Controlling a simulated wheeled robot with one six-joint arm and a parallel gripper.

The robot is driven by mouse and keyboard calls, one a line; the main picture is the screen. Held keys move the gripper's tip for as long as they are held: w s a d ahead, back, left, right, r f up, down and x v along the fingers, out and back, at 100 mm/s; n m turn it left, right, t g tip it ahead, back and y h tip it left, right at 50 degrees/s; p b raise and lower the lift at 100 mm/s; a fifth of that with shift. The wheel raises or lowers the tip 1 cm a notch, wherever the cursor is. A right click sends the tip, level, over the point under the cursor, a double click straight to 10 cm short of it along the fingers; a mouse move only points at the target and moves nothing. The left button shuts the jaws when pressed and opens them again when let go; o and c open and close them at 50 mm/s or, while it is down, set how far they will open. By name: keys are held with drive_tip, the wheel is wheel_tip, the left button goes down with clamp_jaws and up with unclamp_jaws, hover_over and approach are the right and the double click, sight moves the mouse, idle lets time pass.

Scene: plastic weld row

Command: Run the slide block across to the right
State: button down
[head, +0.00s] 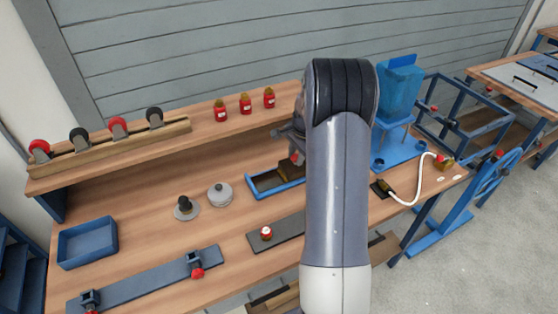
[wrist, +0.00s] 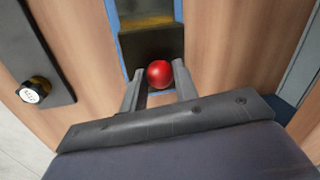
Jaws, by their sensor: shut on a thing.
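The slide block is dark, with a round red knob (wrist: 159,74) on it; the block (wrist: 150,45) fills the track in the wrist view. In the head view the block (head: 289,171) shows as a dark brown shape in a blue-edged track (head: 277,192), toward its right part, partly hidden by my arm. The blue track (wrist: 112,15) runs on past the block in the wrist view. My gripper (wrist: 158,77) is shut on the red knob, one finger on each side. In the head view my gripper (head: 296,148) is partly hidden behind my arm.
A dark plate (head: 285,234) with a small red-and-white knob lies in front of the track. A round metal lid (head: 220,194) and a black-knobbed disc (head: 185,208) stand left. A blue machine (head: 398,95) stands right. Red bottles (head: 245,104) line the back shelf.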

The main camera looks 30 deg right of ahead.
drive_tip(key=shift+d, duration=0.5)
drive_tip(key=c, duration=1.1)
unclamp_jaws()
drive_tip(key=shift+d, duration=0.15)
wheel_tip(320, 180, up, 11)
drive_tip(key=s, duration=0.2)
drive_tip(key=shift+d+f+b, duration=0.15)
drive_tip(key=shift+b, duration=0.25)
